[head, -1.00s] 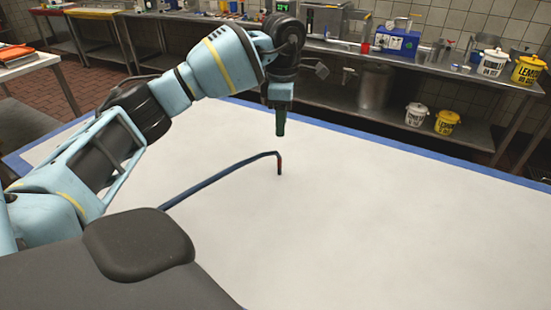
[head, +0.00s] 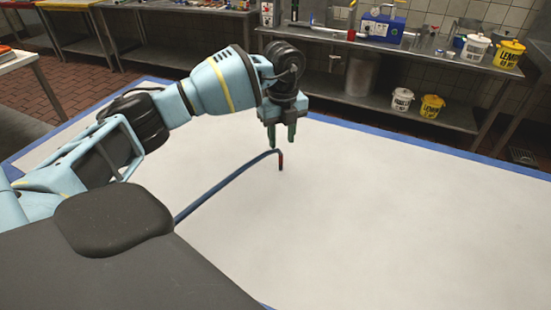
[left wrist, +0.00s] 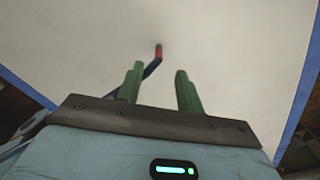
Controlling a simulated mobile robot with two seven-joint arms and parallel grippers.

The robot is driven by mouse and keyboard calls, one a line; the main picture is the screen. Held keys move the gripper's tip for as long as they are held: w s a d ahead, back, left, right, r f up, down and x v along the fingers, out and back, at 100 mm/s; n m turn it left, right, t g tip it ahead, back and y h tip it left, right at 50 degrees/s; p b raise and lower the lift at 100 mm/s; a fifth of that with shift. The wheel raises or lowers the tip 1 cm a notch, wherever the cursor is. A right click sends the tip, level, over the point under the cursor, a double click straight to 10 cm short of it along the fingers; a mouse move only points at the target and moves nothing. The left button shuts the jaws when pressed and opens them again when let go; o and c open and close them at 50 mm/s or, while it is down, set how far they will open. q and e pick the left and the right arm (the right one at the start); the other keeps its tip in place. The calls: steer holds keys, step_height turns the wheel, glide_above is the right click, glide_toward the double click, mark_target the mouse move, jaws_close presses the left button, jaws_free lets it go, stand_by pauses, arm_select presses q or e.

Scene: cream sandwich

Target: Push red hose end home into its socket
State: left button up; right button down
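A dark blue hose (head: 225,183) rises from behind my body over the white surface and bends down at its far end. Its red end (head: 281,161) points downward; I cannot tell whether it touches the surface. My left gripper (head: 281,143), with two green fingers, is open and points down just above the bend. In the left wrist view the red end (left wrist: 158,51) shows beyond the gap between the fingers (left wrist: 159,70), and the hose runs behind the left finger. Nothing is between the fingers. No socket can be made out. My right gripper is not in view.
The white tabletop (head: 400,220) with a blue border is otherwise clear, with wide free room to the right. Behind it stand steel benches with a blue device (head: 382,27) and white and yellow buckets (head: 432,106) on a lower shelf.

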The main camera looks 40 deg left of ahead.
mark_target(281, 154)
arm_select(q)
steer(key=n, duration=0.4)
steer(key=shift+s+f+n, duration=0.1)
steer(key=shift+f+n, duration=0.2)
steer(key=shift+f, duration=4.05)
jaws_close()
